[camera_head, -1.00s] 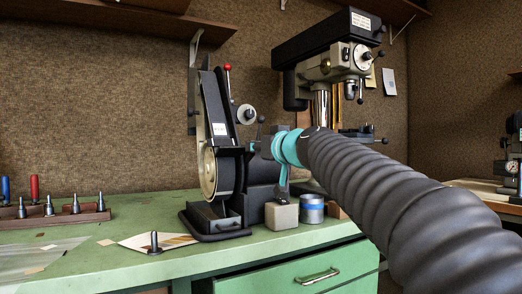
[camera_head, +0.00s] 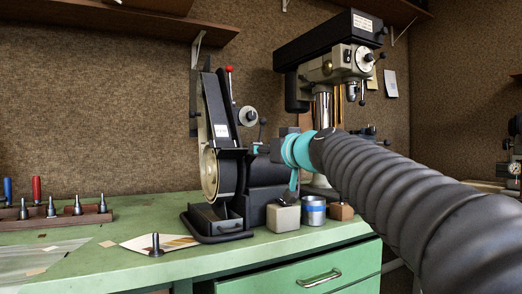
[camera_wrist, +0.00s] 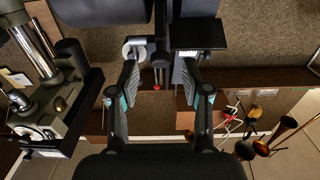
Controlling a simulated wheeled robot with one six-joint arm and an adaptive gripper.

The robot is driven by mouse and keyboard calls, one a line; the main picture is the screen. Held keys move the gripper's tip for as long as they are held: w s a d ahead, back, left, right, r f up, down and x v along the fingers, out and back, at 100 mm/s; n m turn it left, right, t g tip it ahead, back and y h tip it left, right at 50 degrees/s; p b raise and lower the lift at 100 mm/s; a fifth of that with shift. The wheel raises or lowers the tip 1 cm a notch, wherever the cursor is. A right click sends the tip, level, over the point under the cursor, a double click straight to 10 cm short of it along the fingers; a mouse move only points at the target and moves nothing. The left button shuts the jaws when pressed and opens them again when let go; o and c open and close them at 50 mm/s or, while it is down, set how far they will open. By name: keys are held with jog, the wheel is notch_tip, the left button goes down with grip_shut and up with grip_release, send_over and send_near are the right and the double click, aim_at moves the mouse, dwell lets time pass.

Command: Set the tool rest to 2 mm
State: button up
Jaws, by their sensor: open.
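The black belt grinder (camera_head: 224,150) stands on the green bench, with its tall belt arm tilted back and a pale wheel low at the left. A dark flat plate, perhaps the tool rest, juts out at its front (camera_head: 232,153); I see no readable scale or gap. My gripper (camera_wrist: 160,76) is open and empty in the wrist view, its two fingers apart. A red-tipped lever (camera_wrist: 158,62) and a white round knob (camera_wrist: 134,48) show beyond the fingertips. In the head view my gripper is beside the grinder's right side, largely hidden by my arm.
A drill press (camera_head: 330,65) stands behind my arm. An upright metal pin (camera_head: 156,244) stands at front left. A wooden rack (camera_head: 68,219) holds metal tools.

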jog(key=v, duration=0.8)
jog(key=shift+s+d, duration=0.15)
jog(key=shift+s, duration=0.25)
jog(key=s+d+f+m+g+h, duration=0.1)
jog(key=s+f+m+g+h, duration=0.15)
jog(key=f, duration=0.75)
jog(key=s+d+f+m+g+h, duration=0.1)
jog(key=s+f+m+g, duration=0.15)
jog(key=f, duration=0.85)
jog(key=s+d+f+g+h, duration=0.2)
jog(key=s+d+f, duration=0.3)
jog(key=s+f, duration=0.5)
jog(key=s+d+f+m+g+h, duration=0.1)
jog(key=s+d+f+g+h, duration=0.2)
jog(key=s+f, duration=0.8)
jog(key=shift+s+d+f, duration=0.3)
jog(key=shift+d+f, duration=0.3)
jog(key=shift+d, duration=0.45)
jog(key=shift+h, duration=0.25)
